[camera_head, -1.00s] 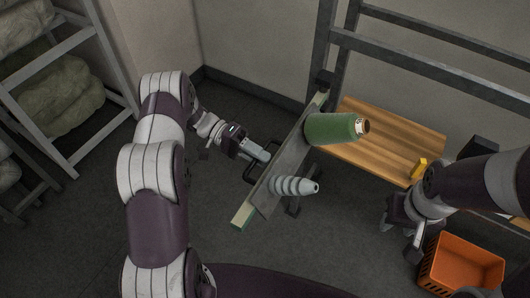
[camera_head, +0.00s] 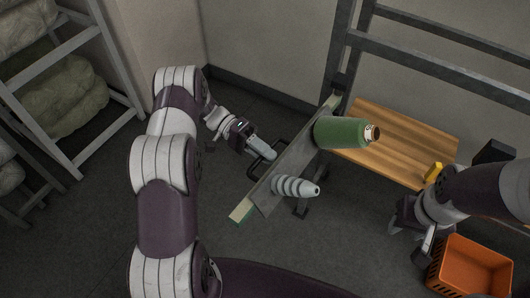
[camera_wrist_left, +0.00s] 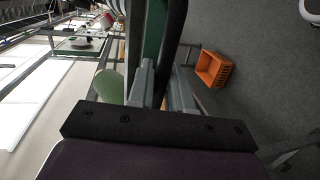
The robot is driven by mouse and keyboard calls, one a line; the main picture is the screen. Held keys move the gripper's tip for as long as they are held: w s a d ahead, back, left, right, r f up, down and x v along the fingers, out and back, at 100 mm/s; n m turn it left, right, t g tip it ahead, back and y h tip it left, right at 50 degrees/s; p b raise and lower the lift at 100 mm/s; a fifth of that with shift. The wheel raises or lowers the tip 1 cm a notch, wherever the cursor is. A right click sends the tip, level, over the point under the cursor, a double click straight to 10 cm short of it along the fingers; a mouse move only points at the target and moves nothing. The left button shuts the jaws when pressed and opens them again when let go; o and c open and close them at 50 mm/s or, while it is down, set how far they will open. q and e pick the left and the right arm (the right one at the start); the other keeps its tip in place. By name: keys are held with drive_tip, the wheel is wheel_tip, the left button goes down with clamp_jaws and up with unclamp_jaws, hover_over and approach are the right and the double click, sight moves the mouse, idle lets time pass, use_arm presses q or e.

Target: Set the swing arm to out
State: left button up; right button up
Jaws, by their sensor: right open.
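The swing arm (camera_head: 289,165) is a long grey bar with green and pale ends, slanting from upper right to lower left in the head view. It carries a green yarn cone (camera_head: 342,132) and a bare ribbed grey holder (camera_head: 294,188). A black loop handle (camera_head: 254,172) sticks out on its left side. My left gripper (camera_head: 268,153) is at this handle, its fingers shut around the black bar. In the left wrist view the bar (camera_wrist_left: 173,45) runs between the fingertips (camera_wrist_left: 162,88). My right gripper (camera_head: 412,228) is open and empty at the right, away from the arm.
A wooden slatted bench (camera_head: 400,143) with a yellow object (camera_head: 433,172) stands behind the arm under a grey frame (camera_head: 420,66). An orange crate (camera_head: 470,268) sits at lower right. A shelf rack (camera_head: 50,75) with wrapped bundles is at left. The floor left of the arm is clear.

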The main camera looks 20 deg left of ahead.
use_arm(q)
drive_tip(key=shift+o, duration=1.3)
drive_tip(key=v, duration=1.2)
drive_tip(key=shift+w+a+p, duration=0.2)
drive_tip(key=shift+a+p, duration=0.15)
